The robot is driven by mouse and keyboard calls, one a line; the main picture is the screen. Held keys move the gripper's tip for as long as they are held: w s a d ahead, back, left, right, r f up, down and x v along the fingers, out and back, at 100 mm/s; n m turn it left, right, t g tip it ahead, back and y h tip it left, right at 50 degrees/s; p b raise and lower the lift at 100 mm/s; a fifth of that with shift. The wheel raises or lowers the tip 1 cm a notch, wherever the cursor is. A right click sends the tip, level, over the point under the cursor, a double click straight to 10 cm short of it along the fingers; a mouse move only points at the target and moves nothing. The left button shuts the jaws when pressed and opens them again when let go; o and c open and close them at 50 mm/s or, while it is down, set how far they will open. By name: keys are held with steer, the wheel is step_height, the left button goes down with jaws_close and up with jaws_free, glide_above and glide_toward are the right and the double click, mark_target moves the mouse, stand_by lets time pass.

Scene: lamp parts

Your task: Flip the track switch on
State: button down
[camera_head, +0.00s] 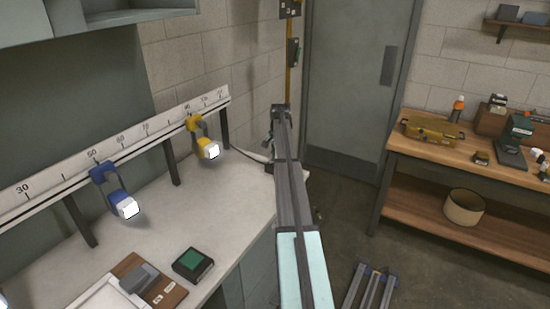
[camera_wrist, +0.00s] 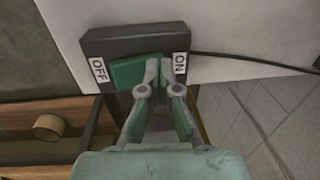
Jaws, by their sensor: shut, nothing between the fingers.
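The track switch (camera_wrist: 110,48) is a dark box with a green rocker (camera_wrist: 128,73) between an OFF label on the left and an ON label on the right, in the wrist view. My gripper (camera_wrist: 160,70) is shut and empty. Its fingertips overlap the right part of the rocker, beside the ON label. I cannot tell whether they touch it, and they hide part of it. The rocker's tilt is unclear. In the head view my arm hides the switch. The track (camera_head: 131,139) there carries a blue lamp (camera_head: 108,180) and a yellow lamp (camera_head: 197,127), with bright white faces.
The pale counter (camera_head: 215,195) holds a dark box with a green top (camera_head: 193,264) and a brown board (camera_head: 165,284). A black cable (camera_wrist: 240,60) runs right from the switch. A wooden workbench (camera_head: 445,150) stands at the right.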

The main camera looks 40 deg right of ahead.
step_height(320, 180, up, 14)
steer(key=w+b, duration=0.1)
steer(key=w, duration=0.1)
steer(key=shift+w+a+f, duration=0.2)
steer(key=shift+w+a, duration=0.15)
steer(key=shift+a, duration=0.1)
